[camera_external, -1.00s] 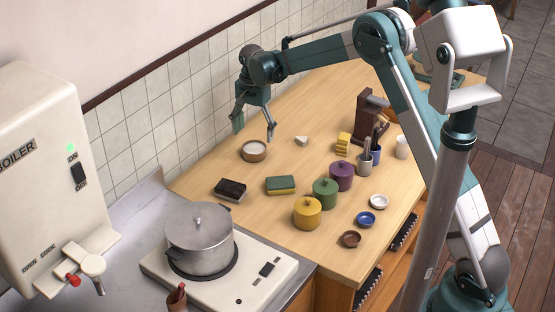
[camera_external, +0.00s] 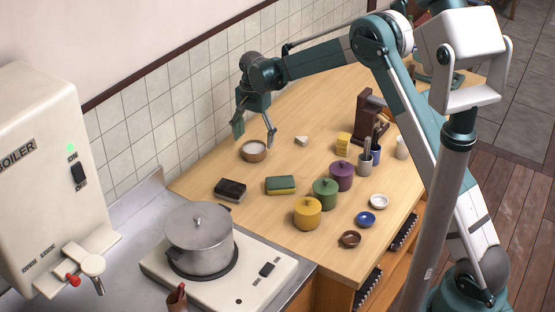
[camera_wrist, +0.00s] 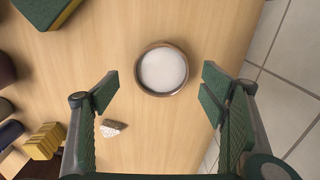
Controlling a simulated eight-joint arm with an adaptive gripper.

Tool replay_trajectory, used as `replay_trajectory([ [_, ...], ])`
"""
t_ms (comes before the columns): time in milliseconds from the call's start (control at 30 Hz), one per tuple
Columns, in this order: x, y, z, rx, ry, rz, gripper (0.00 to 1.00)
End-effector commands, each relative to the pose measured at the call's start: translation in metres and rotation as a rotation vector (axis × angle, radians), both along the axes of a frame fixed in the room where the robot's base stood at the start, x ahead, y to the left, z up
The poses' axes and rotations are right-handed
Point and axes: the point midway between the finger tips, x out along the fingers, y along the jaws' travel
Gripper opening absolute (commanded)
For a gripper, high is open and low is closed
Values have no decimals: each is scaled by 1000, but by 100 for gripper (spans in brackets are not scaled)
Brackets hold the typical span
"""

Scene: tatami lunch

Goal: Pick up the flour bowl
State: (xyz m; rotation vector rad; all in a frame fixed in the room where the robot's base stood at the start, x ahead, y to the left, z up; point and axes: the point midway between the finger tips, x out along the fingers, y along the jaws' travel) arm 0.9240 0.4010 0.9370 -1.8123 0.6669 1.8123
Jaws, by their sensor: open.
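The flour bowl (camera_external: 254,151) is a small round brown bowl filled with white, standing on the wooden counter near the tiled wall. In the wrist view the flour bowl (camera_wrist: 163,70) lies ahead of my fingertips, between their lines and a little right of the middle. My gripper (camera_external: 254,137) is open and empty, above the bowl in the outside view. Its two green-padded fingers (camera_wrist: 160,92) show on either side in the wrist view, apart from the bowl. How high they are over the counter is hard to tell.
A small whitish wedge (camera_external: 301,140) lies right of the bowl. A green-yellow sponge (camera_external: 281,185) and a dark block (camera_external: 230,190) lie nearer the stove. Yellow (camera_external: 307,213), green (camera_external: 325,193) and purple (camera_external: 341,176) lidded pots stand to the right. The tiled wall (camera_external: 160,110) is close behind.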

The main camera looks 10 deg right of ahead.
Motion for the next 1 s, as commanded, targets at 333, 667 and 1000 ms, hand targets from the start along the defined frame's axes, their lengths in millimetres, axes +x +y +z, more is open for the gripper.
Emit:
replay_trajectory([
  [333,2,1,-25,0,0,0,72],
  [667,2,2,-52,0,0,0,72],
  [1000,2,2,-52,0,0,0,72],
])
